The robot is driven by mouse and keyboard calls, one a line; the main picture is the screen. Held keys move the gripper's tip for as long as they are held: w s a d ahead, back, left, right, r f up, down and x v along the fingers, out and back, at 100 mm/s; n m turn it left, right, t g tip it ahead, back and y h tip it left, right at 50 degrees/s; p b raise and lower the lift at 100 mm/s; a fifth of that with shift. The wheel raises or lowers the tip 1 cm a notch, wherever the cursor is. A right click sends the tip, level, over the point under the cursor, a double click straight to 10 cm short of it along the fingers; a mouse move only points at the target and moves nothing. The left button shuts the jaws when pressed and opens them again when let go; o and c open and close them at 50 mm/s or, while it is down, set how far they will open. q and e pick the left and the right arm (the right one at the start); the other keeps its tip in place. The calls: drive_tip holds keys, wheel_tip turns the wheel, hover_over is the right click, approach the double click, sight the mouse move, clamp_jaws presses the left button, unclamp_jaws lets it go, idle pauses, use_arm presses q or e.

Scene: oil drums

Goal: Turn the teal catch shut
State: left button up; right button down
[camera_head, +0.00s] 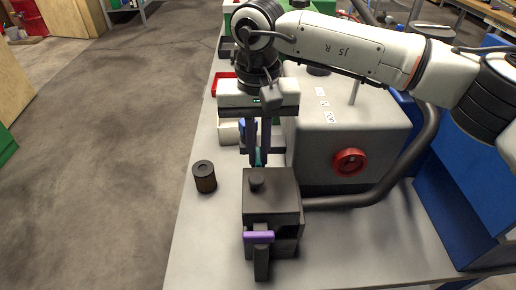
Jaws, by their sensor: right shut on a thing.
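The teal catch (258,158) shows as a small teal bit at the far side of a dark grey box (272,190) with a round knob on top. My right gripper (257,160) points down just behind the box and is shut on the teal catch. The fingers and the box's top edge hide most of the catch, so I cannot tell how far it is turned. A purple catch (258,237) lies across the near face of the box. My left gripper is not in view.
A large grey housing with a red knob (349,162) and a thick dark pipe (390,180) stand to the right. A red tray (224,79) lies behind.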

sight(258, 155)
drive_tip(key=c, duration=1.8)
unclamp_jaws()
drive_tip(key=shift+c, duration=0.2)
wheel_tip(258, 155, up, 10)
drive_tip(key=shift+r, duration=0.2)
